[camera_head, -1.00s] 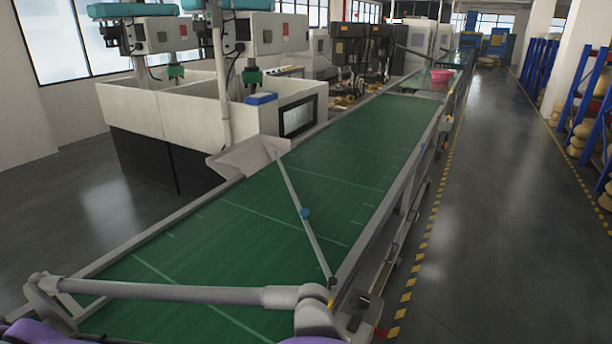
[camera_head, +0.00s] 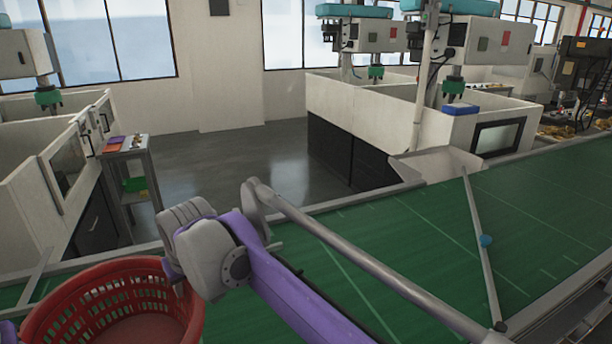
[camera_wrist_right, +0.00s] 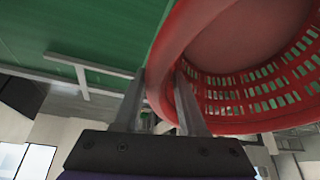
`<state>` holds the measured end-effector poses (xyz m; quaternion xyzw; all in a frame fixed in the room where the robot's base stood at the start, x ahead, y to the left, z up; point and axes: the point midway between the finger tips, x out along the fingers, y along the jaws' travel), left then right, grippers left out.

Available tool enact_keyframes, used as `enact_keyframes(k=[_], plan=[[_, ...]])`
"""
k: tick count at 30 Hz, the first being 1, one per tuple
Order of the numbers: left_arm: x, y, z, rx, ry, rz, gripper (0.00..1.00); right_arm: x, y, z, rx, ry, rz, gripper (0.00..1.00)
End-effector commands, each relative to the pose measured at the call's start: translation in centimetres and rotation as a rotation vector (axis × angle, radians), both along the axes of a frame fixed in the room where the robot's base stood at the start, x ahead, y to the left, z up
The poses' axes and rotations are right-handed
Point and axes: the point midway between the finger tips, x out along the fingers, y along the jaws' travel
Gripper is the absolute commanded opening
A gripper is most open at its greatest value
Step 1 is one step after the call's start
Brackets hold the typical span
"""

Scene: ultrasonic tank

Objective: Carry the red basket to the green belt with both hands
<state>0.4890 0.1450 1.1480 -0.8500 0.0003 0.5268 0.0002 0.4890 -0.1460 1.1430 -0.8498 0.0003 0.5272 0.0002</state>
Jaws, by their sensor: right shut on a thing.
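The red basket (camera_head: 108,291) is at the bottom left of the head view, cut off by the lower edge. It appears in front of or over the near part of the green belt (camera_head: 345,255); whether it touches the belt cannot be told. My right gripper (camera_head: 178,272) is at the basket's right rim. In the right wrist view, my right gripper (camera_wrist_right: 160,85) is shut on the rim of the red basket (camera_wrist_right: 255,88), one finger on each side. A purple sliver of my left arm shows at the bottom left edge; its gripper is not visible.
The belt's raised metal edge (camera_head: 345,200) runs along its far side. White machines (camera_head: 455,125) stand beyond, and a small grey side table (camera_head: 128,158) is at left.

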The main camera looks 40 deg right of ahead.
Motion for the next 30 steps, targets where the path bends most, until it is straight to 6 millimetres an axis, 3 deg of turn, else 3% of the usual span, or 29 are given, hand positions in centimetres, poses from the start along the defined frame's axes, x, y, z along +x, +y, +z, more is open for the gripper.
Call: enact_keyframes(k=[11,30], plan=[[0.0,-0.1,-0.4,-0.001,0.0,-0.002,0.0,0.0,0.1,-0.4,0.001,0.0,0.003,0.0],[0.0,-0.1,-4.1,-0.001,-0.001,-0.002,0.0,0.0,0.1,-4.1,0.001,0.0,0.003,0.0]])
